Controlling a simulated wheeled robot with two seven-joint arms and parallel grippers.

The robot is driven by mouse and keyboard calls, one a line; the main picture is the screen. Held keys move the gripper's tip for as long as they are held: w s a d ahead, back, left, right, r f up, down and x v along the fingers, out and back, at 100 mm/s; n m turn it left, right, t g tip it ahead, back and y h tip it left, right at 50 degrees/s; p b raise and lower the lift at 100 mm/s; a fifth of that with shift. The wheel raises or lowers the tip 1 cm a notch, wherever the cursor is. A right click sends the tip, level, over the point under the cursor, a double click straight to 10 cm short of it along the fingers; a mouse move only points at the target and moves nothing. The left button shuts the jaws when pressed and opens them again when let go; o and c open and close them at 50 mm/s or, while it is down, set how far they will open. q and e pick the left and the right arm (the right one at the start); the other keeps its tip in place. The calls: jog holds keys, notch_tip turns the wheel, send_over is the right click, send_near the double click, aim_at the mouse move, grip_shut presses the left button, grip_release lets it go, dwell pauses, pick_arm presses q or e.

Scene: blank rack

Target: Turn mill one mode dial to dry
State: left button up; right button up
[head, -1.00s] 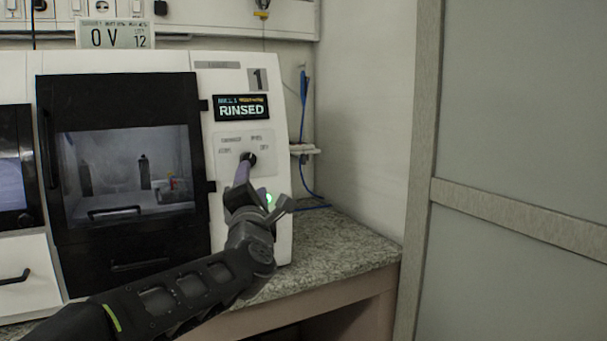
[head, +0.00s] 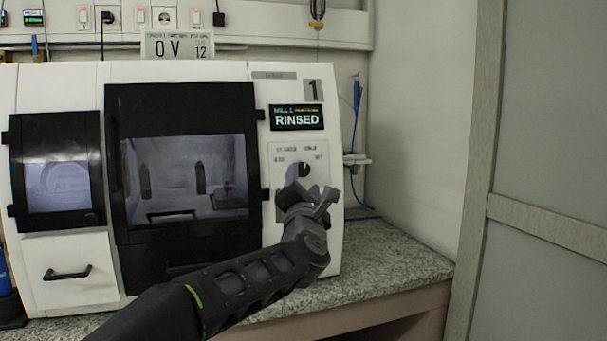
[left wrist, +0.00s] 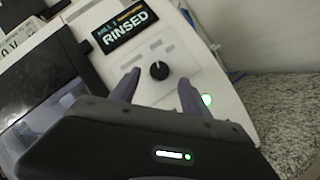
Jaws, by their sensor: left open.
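The mill one mode dial (head: 305,169) is a small black round knob on the light panel below the RINSED screen. It also shows in the left wrist view (left wrist: 159,71), with a small white mark near its top edge. Small labels around it are too blurred to read surely. My left gripper (head: 308,192) is open just below and in front of the dial. In the left wrist view its two purple-grey fingers (left wrist: 159,78) stand on either side of the dial, apart from it in the picture. My right gripper is in neither view.
The mill's screen (head: 297,117) reads RINSED, beside a number 1. A black-framed window door (head: 180,240) is left of the panel. Speckled counter (head: 400,255) is clear at right, before a grey partition (head: 555,120).

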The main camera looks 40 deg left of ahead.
aim_at(303, 171)
pick_arm(q)
jog(key=x, duration=0.4)
grip_shut()
dwell(0.6)
